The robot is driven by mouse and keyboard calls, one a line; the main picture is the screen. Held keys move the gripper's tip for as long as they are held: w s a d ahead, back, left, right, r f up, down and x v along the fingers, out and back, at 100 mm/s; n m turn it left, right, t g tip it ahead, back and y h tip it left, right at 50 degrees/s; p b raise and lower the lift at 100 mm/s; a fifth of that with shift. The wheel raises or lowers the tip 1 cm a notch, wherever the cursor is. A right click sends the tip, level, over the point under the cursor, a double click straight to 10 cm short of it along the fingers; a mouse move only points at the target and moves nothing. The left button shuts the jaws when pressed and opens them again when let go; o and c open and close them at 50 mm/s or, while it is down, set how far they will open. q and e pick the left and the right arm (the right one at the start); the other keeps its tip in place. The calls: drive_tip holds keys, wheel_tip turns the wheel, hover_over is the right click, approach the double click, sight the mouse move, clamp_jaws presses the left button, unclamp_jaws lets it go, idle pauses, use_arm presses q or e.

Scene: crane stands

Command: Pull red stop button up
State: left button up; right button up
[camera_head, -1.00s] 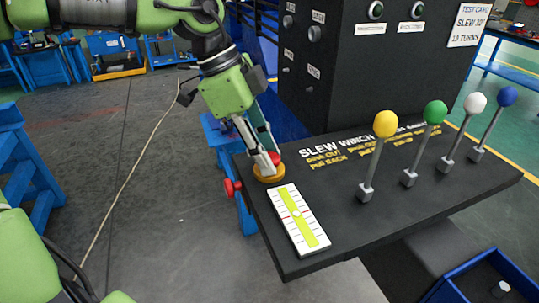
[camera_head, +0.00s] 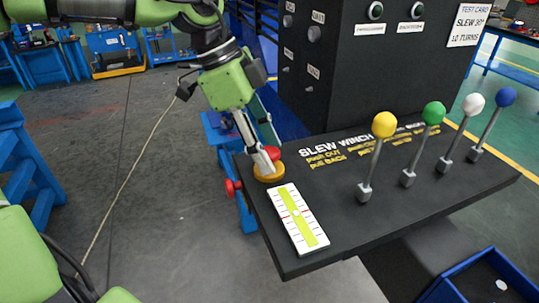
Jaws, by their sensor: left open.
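The red stop button (camera_head: 273,153) sits on a round yellow base (camera_head: 268,174) at the left corner of the black console top. My left gripper (camera_head: 266,163) comes down from above with its fingers at the button. One finger lies in front of the button's left side, and the other is mostly hidden behind it. The gripper is open; whether the fingers touch the button cannot be told. My right gripper is not in view.
A white and yellow-green scale plate (camera_head: 298,218) lies just in front of the button. Levers with a yellow knob (camera_head: 384,125), green knob (camera_head: 433,113), white knob (camera_head: 474,104) and blue knob (camera_head: 505,96) stand to the right. A red knob (camera_head: 232,188) sticks out from the console's left side.

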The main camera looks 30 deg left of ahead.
sight(267, 149)
use_arm(q)
drive_tip(key=shift+r+p, duration=2.4)
drive_tip(key=shift+r, duration=1.15)
drive_tip(key=shift+w, duration=0.1)
